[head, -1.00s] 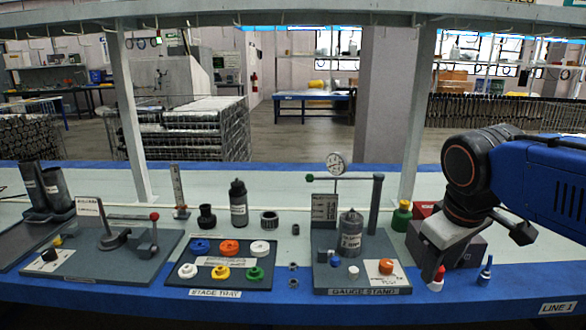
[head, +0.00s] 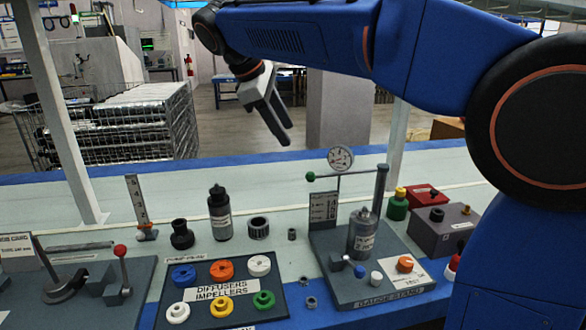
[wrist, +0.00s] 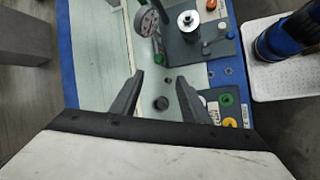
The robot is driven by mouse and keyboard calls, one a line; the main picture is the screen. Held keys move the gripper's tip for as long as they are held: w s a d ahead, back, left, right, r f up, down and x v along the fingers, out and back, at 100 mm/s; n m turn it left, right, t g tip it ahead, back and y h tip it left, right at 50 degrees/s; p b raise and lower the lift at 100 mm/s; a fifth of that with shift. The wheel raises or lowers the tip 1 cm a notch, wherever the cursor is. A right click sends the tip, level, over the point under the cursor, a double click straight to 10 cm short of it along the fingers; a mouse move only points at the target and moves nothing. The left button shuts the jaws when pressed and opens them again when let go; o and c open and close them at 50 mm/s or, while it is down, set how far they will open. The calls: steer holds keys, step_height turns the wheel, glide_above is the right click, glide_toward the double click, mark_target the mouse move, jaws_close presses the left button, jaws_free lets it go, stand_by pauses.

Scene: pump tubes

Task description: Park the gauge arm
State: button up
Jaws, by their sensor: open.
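The gauge arm (head: 352,173) is a thin horizontal bar held on a tall dark post (head: 380,192). It carries a round dial (head: 340,158) and ends at the left in a green knob (head: 311,177). The dial also shows in the wrist view (wrist: 147,21). The arm passes above a steel pump cylinder (head: 364,236) on the grey gauge stand (head: 345,290). My gripper (head: 281,130) is open and empty, pointing down, in the air above and left of the dial in the head view. In the wrist view both fingers (wrist: 160,79) are apart, with the dial beyond them.
A tray (head: 240,310) of coloured impellers stands left of the gauge stand. A black bottle (head: 219,212) and a dark ring (head: 259,228) stand behind it. A green bottle (head: 397,205) and a grey box (head: 440,232) are at the right.

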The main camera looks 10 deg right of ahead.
glide_toward(309, 173)
steer(key=x, duration=0.9)
stand_by(0.3)
jaws_close()
